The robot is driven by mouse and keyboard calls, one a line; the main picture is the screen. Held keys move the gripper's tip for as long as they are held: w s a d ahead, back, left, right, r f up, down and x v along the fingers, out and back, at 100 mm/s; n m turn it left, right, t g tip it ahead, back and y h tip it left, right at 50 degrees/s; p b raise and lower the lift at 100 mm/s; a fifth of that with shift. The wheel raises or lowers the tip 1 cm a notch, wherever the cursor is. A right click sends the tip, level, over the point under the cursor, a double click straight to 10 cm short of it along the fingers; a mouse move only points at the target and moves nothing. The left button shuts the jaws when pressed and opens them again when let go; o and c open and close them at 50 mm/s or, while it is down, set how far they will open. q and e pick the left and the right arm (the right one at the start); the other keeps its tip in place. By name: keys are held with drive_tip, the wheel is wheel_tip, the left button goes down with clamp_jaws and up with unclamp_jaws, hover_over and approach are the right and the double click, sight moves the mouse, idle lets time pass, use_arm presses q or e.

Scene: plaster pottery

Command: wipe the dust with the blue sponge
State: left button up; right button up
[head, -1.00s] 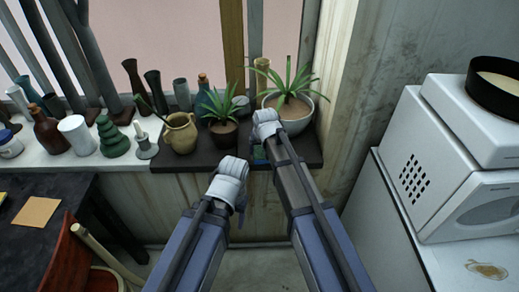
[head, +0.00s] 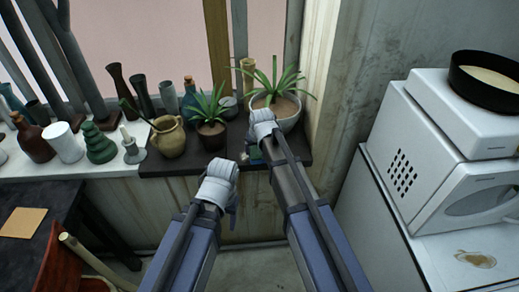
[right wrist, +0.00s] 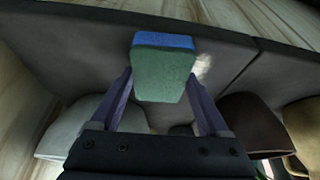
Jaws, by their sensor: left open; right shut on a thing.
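The sponge, blue on one side and green on the other, is between the fingers of my right gripper in the right wrist view (right wrist: 164,72). In the head view only a small piece of the sponge (head: 256,153) shows beside the right gripper (head: 260,136), over the dark slab of the window sill (head: 205,163). My right gripper is shut on the sponge. A pale patch, perhaps the dust, shows on the dark surface beside the sponge in the right wrist view (right wrist: 204,63). My left gripper (head: 222,182) is open and empty, in front of the sill.
A white-potted plant (head: 277,108) stands just behind my right gripper. A smaller potted plant (head: 211,133) and an olive jug (head: 167,138) stand to its left. A white microwave (head: 460,185) is at right, with a brown stain (head: 476,258) on the white surface before it.

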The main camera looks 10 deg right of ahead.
drive_tip(key=shift+a+f, duration=0.1)
drive_tip(key=shift+a, duration=1.4)
drive_tip(key=shift+a, duration=0.1)
drive_tip(key=shift+a, duration=1.8)
drive_tip(key=shift+d+r, duration=0.1)
drive_tip(key=shift+r, duration=0.1)
drive_tip(key=shift+r+p, duration=0.6)
drive_tip(key=shift+p, duration=0.15)
wheel_tip(320, 180, up, 5)
drive_tip(key=p, duration=0.4)
drive_tip(key=shift+f+p, duration=0.2)
drive_tip(key=shift+p, duration=0.1)
